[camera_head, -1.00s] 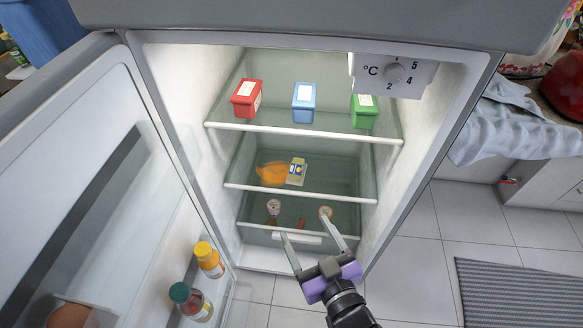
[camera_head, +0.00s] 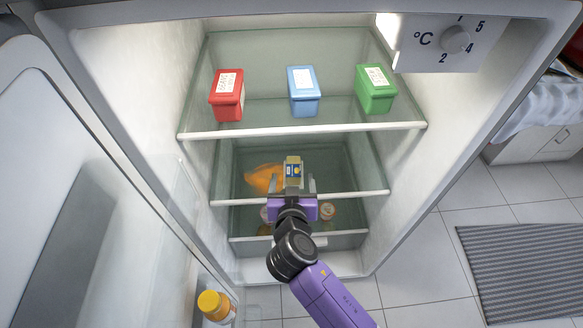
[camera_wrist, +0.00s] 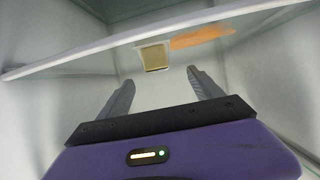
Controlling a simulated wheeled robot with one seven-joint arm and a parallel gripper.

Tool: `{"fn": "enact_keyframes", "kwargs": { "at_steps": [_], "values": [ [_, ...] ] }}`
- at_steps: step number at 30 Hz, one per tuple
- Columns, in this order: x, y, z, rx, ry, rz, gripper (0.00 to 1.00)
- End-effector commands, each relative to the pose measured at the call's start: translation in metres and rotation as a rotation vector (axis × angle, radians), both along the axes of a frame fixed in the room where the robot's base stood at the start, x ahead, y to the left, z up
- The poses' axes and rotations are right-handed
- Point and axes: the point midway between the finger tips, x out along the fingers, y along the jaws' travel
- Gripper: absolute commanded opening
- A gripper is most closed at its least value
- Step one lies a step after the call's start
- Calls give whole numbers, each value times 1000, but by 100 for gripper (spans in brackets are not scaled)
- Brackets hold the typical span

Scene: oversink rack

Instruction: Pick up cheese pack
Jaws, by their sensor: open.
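The cheese pack (camera_head: 293,169), yellow with a blue label, is on the fridge's middle shelf beside an orange item. In the wrist view the pack (camera_wrist: 154,57) is a small yellowish block beyond the fingertips, roughly centred between them. My gripper (camera_head: 293,184) is open and empty, in front of the pack at the shelf's front edge. Its two grey fingers (camera_wrist: 161,78) are spread apart in the wrist view, with a gap before the pack. The pack's lower part is partly hidden by my gripper in the head view.
The orange item (camera_head: 263,180) lies just left of the pack. Red (camera_head: 227,98), blue (camera_head: 303,95) and green (camera_head: 376,90) boxes stand on the shelf above. Jars (camera_head: 327,212) are below. A white shelf edge (camera_wrist: 100,43) crosses the wrist view.

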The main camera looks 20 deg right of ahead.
Motion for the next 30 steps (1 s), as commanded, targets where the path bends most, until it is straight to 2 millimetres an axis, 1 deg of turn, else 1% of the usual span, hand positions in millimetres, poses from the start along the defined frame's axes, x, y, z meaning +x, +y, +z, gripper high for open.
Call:
{"fn": "enact_keyframes", "kwargs": {
  "at_steps": [11,16,21,29,30],
  "values": [
    [27,-13,-15,12,-5,-6,75],
    [46,-23,-28,12,-5,-6,75],
    [61,-29,-34,12,-5,-4,75],
    [64,-30,-35,12,-5,-3,75],
    [63,-30,-35,12,-5,-3,71]
  ]
}}
